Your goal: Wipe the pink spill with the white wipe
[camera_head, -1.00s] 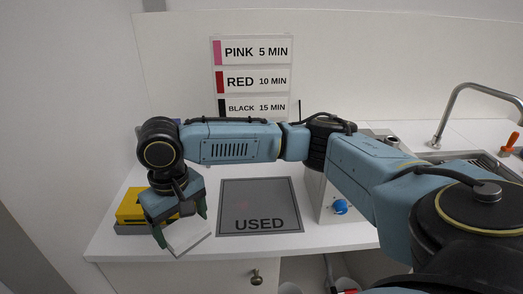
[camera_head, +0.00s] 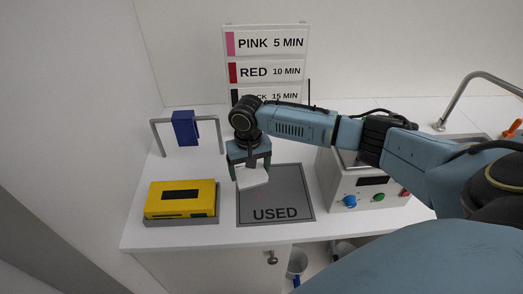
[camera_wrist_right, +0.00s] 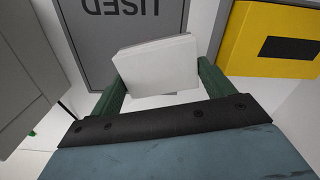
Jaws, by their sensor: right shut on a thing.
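My right gripper (camera_head: 251,173) is shut on the white wipe (camera_head: 253,181), a flat white pad, and holds it over the upper left part of the grey mat marked USED (camera_head: 298,206). In the right wrist view, the wipe (camera_wrist_right: 158,68) sits between the two green fingers, with the grey mat (camera_wrist_right: 88,60) behind it. I cannot make out a clear pink spill in either view; the gripper and wipe hide part of the mat. My left gripper is not in view.
A yellow device (camera_head: 166,201) on a grey base stands left of the mat. Behind it is a metal rail (camera_head: 155,136) with a blue piece (camera_head: 185,128). A control box (camera_head: 335,179) with coloured knobs stands right of the mat. A sign (camera_head: 270,72) hangs behind.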

